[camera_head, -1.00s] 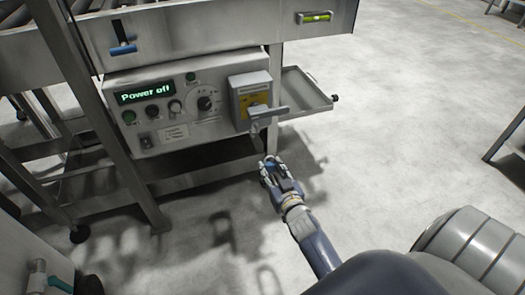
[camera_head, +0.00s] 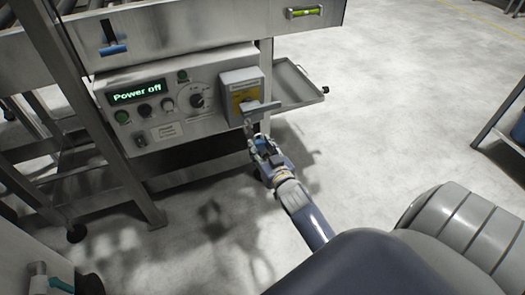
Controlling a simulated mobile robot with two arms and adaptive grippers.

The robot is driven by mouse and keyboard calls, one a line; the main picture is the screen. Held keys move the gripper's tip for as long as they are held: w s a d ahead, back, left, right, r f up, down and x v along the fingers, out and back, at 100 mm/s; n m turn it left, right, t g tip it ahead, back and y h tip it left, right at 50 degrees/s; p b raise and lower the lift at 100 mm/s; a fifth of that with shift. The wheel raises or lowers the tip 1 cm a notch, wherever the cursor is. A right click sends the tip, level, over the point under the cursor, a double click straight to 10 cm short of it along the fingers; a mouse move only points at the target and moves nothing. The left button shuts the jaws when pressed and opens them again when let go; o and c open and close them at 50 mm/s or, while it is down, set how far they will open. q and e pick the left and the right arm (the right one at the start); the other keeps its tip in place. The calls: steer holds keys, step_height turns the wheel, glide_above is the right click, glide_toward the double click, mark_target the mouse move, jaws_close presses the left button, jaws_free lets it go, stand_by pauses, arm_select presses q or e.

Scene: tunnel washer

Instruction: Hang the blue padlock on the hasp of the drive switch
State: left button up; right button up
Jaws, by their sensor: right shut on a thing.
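The drive switch (camera_head: 241,87) is a grey box with a yellow plate on the right end of the control panel. Its grey handle (camera_head: 263,107) points right, and a small hasp (camera_head: 248,128) hangs below it. My right gripper (camera_head: 262,143) is just below and right of the hasp. It is shut on the blue padlock (camera_head: 267,148), which is small and mostly hidden by the fingers. I cannot tell whether the padlock touches the hasp. My left gripper is not in view.
The control panel (camera_head: 165,128) reads "Power off" and has several knobs and buttons. A shallow metal tray (camera_head: 293,88) sticks out right of the switch. A metal frame leg (camera_head: 85,120) stands at the left.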

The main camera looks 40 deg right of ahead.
mark_target(257, 140)
steer(key=shift+w+d, duration=0.15)
steer(key=shift+w, duration=0.35)
steer(key=shift+w+d+b, duration=0.1)
steer(key=shift+w+b, duration=0.4)
steer(key=shift+w+d, duration=0.1)
steer(key=shift+w, duration=0.4)
steer(key=shift+b+x, duration=0.75)
steer(key=shift+x, duration=0.2)
steer(key=shift+w+d+r, duration=0.1)
steer(key=shift+w, duration=0.3)
steer(key=shift+w+d+b, duration=0.1)
steer(key=shift+w+b, duration=0.2)
steer(key=shift+b, duration=0.2)
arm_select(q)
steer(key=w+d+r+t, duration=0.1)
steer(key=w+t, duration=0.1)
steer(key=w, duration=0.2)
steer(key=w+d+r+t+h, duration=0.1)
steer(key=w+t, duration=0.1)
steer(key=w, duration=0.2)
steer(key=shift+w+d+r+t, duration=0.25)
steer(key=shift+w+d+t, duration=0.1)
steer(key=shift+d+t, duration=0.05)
arm_select(e)
steer(key=shift+w+d+f, duration=0.15)
steer(key=shift+w+f, duration=0.4)
steer(key=shift+f, duration=0.1)
